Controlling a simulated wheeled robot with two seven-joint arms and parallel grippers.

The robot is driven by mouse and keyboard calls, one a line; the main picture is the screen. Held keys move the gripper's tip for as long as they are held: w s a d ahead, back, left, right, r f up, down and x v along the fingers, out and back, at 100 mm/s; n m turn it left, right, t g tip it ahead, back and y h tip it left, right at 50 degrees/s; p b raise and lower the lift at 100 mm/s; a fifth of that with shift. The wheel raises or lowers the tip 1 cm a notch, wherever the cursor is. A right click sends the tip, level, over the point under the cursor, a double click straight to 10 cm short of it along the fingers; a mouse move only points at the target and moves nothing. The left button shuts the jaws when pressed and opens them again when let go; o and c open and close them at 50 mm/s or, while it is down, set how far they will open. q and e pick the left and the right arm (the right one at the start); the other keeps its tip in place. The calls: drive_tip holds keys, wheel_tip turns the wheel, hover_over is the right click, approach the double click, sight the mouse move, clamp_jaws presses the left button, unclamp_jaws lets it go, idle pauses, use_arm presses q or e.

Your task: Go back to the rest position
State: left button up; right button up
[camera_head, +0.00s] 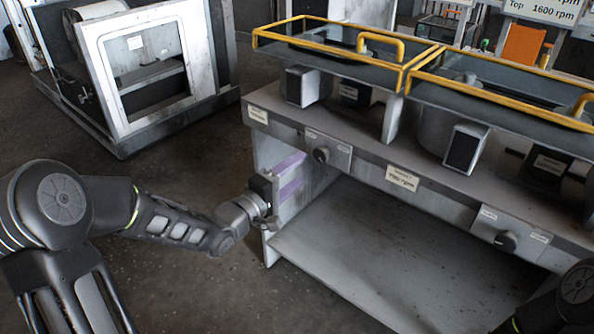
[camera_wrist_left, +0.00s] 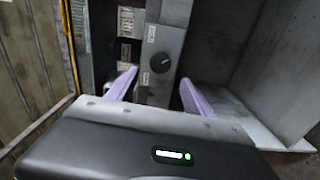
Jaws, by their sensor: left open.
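My left arm reaches in from the left in the head view, and its left gripper (camera_head: 290,176) is by the left end of the bench, below a dark knob (camera_head: 321,155). In the left wrist view the two purple fingers of the left gripper (camera_wrist_left: 155,93) stand wide apart with nothing between them. The knob (camera_wrist_left: 159,63) shows beyond and between the fingers, and I see no contact with it. Only a dark piece of my right arm shows at the lower right corner of the head view; its gripper is out of view.
The grey bench (camera_head: 400,150) has an open lower shelf (camera_head: 390,260) and a second knob (camera_head: 505,241). Yellow-framed covers (camera_head: 330,42) lie on top. A white-framed cabinet (camera_head: 140,65) stands at the back left. Bare floor (camera_head: 180,165) lies between cabinet and bench.

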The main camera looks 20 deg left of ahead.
use_arm(q)
drive_tip(key=s+f+m+g+y, duration=0.2)
drive_tip(key=s+f+m+g, duration=0.1)
drive_tip(key=f, duration=0.7)
drive_tip(key=s+f+m+g+y, duration=0.2)
drive_tip(key=s+f+m+g, duration=0.1)
drive_tip(key=f, duration=0.7)
drive_tip(key=s+d+f+m+g+h, duration=0.1)
drive_tip(key=s+d+f+m+g, duration=0.35)
drive_tip(key=s+f, duration=0.85)
drive_tip(key=s+d+f+g, duration=0.3)
drive_tip(key=s+d, duration=0.1)
drive_tip(key=s, duration=0.3)
drive_tip(key=s+d+f+g, duration=0.3)
drive_tip(key=s+d+f, duration=0.15)
drive_tip(key=s, duration=0.25)
wheel_tip(320, 180, up, 14)
drive_tip(key=p, duration=1.3)
drive_tip(key=shift+d+r+m+t, duration=0.2)
drive_tip(key=shift+d+m+t, duration=0.15)
drive_tip(key=shift+d, duration=0.05)
drive_tip(key=shift+s, duration=0.1)
